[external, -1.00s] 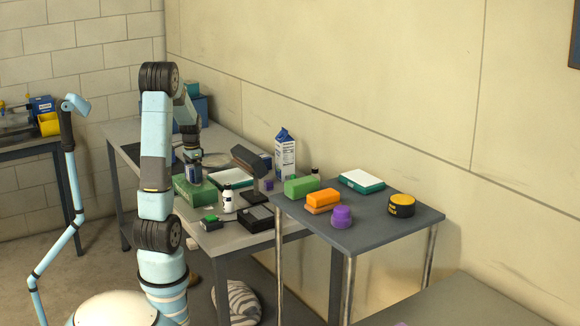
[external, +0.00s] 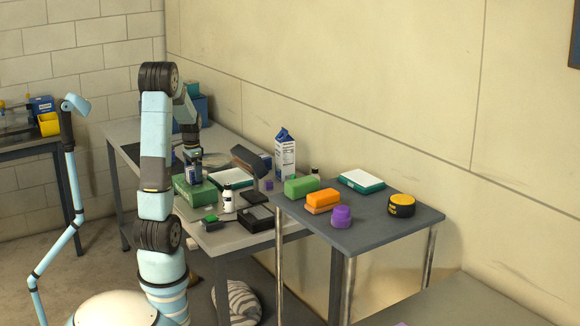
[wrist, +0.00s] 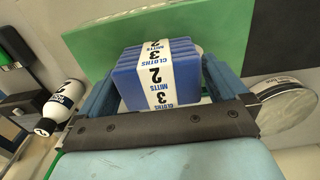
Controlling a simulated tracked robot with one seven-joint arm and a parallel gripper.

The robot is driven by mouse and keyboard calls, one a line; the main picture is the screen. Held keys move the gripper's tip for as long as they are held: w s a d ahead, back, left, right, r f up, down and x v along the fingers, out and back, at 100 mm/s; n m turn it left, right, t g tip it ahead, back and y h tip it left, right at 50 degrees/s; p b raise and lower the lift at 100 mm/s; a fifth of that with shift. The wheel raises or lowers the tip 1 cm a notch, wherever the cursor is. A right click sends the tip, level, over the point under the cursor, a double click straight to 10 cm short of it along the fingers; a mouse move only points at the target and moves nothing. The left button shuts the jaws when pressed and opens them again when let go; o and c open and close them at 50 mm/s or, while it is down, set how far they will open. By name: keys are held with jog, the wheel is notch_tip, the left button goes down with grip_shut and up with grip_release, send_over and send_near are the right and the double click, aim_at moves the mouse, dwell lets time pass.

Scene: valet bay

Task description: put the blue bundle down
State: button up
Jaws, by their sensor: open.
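The blue bundle (wrist: 155,80) is a stack of folded blue cloths with a white printed band, seen close up in the wrist view. It sits between the two fingers of my gripper (wrist: 157,88), which are open on either side of it. In the external view the blue bundle (external: 194,174) appears to stand on the green box (external: 193,190), below my gripper (external: 193,163). The green box also fills the background behind the bundle in the wrist view (wrist: 120,35). The bundle's underside and exact contact are hidden.
A white bottle (external: 228,199), a dark scanner-like stand (external: 250,160) and a milk carton (external: 285,155) stand right of the green box. A round disc (wrist: 285,105) lies to the right in the wrist view. The side table (external: 375,232) holds several items.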

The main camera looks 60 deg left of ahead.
aim_at(193, 168)
notch_tip(193, 168, up, 11)
jog(key=shift+f, duration=0.1)
dwell(0.3)
jog(key=shift+d, duration=0.1)
jog(key=w+d+r+t+y, duration=0.1)
jog(key=d+r, duration=0.2)
jog(key=d, duration=0.8)
jog(key=w+d+r+t, duration=0.1)
jog(key=d+r+t, duration=0.1)
jog(key=d, duration=0.8)
jog(key=s+d+t, duration=0.1)
jog(key=s+d, duration=0.3)
jog(key=d, duration=0.4)
jog(key=s+d+t+h, duration=0.1)
jog(key=s+d, duration=0.3)
jog(key=d, duration=0.4)
jog(key=shift+s+d+t, duration=0.3)
jog(key=shift+d, duration=0.1)
